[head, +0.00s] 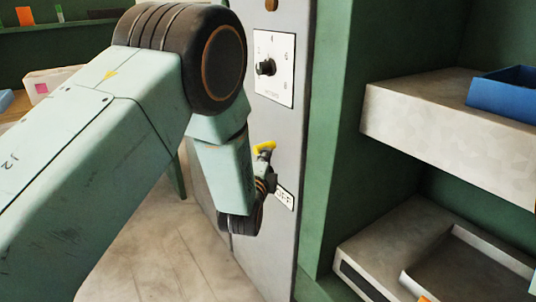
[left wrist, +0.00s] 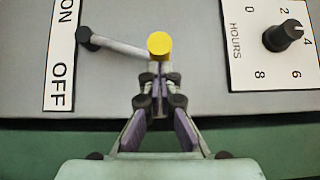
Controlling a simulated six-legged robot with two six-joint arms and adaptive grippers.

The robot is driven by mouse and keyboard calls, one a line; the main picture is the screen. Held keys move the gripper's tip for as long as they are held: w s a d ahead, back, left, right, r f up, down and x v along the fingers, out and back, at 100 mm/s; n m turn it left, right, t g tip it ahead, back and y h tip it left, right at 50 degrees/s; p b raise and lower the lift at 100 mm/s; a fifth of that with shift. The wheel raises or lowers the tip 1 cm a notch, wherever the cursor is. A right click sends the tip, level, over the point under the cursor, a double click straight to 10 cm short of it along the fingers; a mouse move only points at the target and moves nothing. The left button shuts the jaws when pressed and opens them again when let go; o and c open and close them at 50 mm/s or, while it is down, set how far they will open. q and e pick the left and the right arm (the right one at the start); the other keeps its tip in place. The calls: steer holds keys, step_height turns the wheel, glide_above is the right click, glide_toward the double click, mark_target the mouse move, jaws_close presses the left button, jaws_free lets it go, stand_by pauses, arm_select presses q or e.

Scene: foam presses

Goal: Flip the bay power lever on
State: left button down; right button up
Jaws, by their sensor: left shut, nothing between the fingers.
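The bay power lever is a grey rod with a yellow knob (left wrist: 159,44), running from a dark pivot beside the ON/OFF plate (left wrist: 62,55) in the left wrist view. In the head view its yellow end (head: 265,147) shows above the plate's OFF half (head: 284,197); the ON half is hidden there. In the head view the gripper (head: 266,180) is partly hidden by my wrist. My right gripper is not in view.
An HOURS dial (head: 266,67) with a black knob sits above the lever on the grey panel (head: 275,130). To the right are a green cabinet wall and two grey shelves, the upper (head: 430,125) bearing a blue tray (head: 505,92). Open floor (head: 165,255) lies left of the panel.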

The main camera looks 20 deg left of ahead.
arm_select(q)
steer(key=w+a+r+p, duration=0.1)
steer(key=p, duration=0.1)
steer(key=a+r+n+g+p, duration=0.1)
steer(key=p, duration=0.1)
steer(key=w+a+r+n+g+p, duration=0.1)
steer(key=p, duration=0.1)
steer(key=shift+w+a+h, duration=0.3)
steer(key=w+a+n+g+h+p, duration=0.1)
steer(key=w+a+n+g+p, duration=0.1)
steer(key=w+a, duration=0.2)
steer(key=shift+w+a+f+g, duration=0.25)
steer(key=shift+w+a+g, duration=0.05)
steer(key=shift+a, duration=0.65)
steer(key=shift+r, duration=0.15)
